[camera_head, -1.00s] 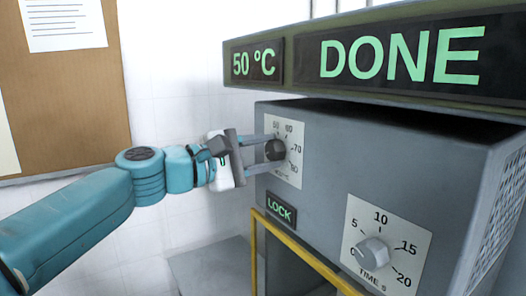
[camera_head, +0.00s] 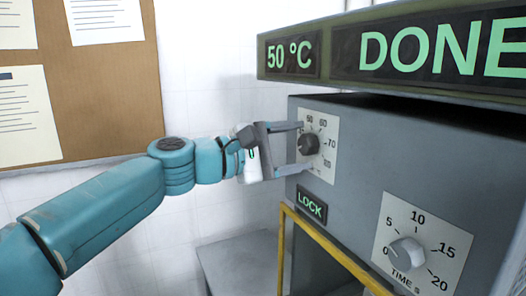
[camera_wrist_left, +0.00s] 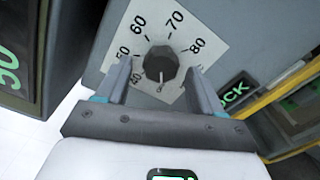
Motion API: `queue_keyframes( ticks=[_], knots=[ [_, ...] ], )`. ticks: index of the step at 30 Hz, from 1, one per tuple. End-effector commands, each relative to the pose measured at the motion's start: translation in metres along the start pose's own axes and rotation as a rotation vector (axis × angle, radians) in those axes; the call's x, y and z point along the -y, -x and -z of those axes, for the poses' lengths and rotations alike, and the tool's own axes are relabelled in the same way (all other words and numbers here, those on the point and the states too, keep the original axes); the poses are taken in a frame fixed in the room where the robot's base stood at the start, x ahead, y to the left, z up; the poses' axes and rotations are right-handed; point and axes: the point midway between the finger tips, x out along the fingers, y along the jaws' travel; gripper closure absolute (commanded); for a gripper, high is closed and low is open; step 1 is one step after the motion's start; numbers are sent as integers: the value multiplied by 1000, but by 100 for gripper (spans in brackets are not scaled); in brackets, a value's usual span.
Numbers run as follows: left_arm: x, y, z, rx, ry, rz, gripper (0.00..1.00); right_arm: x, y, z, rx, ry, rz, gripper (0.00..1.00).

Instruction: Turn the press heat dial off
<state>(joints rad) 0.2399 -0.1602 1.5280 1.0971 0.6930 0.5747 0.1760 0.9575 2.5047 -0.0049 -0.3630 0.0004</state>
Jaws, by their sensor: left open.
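The heat dial (camera_head: 309,144) is a dark round knob on a white scale plate (camera_head: 330,128) on the press's grey front. It also shows in the left wrist view (camera_wrist_left: 161,64), with its white mark toward the bottom of that picture, away from the numbers 50 to 80. The lettering by the mark is too small to read surely. My left gripper (camera_head: 304,148) is open, its fingers on either side of the dial with gaps to it. The fingers also show in the left wrist view (camera_wrist_left: 158,78). My right gripper is not in view.
The display above reads 50 °C (camera_head: 291,56) and DONE (camera_head: 440,50). A time dial (camera_head: 407,252) sits lower right. A LOCK label (camera_head: 311,207) and a yellow bar (camera_head: 330,248) lie below the heat dial. A corkboard (camera_head: 100,95) hangs behind my arm.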

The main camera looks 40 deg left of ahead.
Motion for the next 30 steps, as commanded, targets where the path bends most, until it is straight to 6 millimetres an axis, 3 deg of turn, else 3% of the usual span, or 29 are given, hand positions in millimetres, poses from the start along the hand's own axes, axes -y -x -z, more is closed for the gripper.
queue_keyframes(
  ticks=[16,22,30],
  knots=[
    [3,131,3,-9,-3,-3,33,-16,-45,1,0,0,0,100],
    [1,151,2,-4,0,-2,33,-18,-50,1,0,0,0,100],
    [0,156,0,0,-1,0,33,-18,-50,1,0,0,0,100]
  ],
)
